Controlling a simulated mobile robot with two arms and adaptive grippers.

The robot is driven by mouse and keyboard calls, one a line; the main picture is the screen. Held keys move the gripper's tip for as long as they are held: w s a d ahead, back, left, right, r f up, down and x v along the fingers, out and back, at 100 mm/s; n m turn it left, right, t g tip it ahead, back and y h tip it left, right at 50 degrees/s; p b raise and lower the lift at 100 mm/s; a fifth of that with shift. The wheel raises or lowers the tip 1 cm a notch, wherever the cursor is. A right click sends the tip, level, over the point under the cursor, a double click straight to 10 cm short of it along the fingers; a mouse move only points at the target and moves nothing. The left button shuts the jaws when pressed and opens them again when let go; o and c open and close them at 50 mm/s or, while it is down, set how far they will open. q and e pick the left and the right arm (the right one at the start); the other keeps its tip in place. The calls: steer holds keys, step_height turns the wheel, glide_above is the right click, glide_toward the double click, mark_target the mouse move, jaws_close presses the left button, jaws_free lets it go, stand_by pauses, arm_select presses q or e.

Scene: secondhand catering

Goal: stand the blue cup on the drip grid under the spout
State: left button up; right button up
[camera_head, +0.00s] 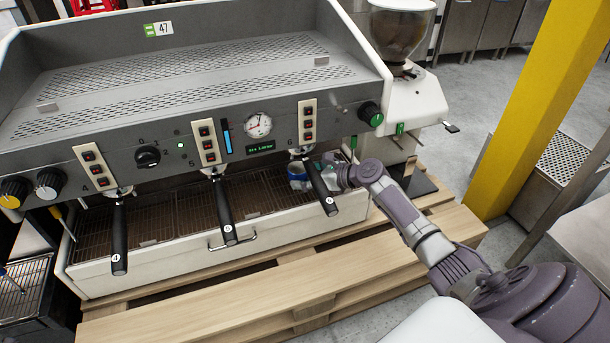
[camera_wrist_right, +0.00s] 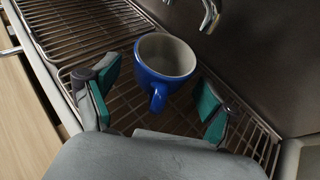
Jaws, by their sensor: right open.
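The blue cup (camera_wrist_right: 166,68) has a pale inside and looks upright on the wire drip grid (camera_wrist_right: 128,112). Its handle points toward my right gripper. In the head view the cup (camera_head: 297,181) shows only partly, behind the rightmost black portafilter handle (camera_head: 319,188). My right gripper (camera_wrist_right: 155,92) is open, with its green pads on either side of the cup and clear gaps to it. In the head view the right gripper (camera_head: 333,172) is at the machine's right end. The metal spout (camera_wrist_right: 208,17) hangs above and right of the cup in the wrist view. My left gripper is not in view.
The grey coffee machine (camera_head: 190,85) stands on a wooden pallet (camera_head: 270,285). More portafilter handles stick out to the left. A grinder (camera_head: 405,100) stands at the right, and a yellow post (camera_head: 530,100) is beyond it. The drip grid left of the cup is bare.

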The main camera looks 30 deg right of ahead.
steer(key=v, duration=1.2)
steer(key=shift+f, duration=0.1)
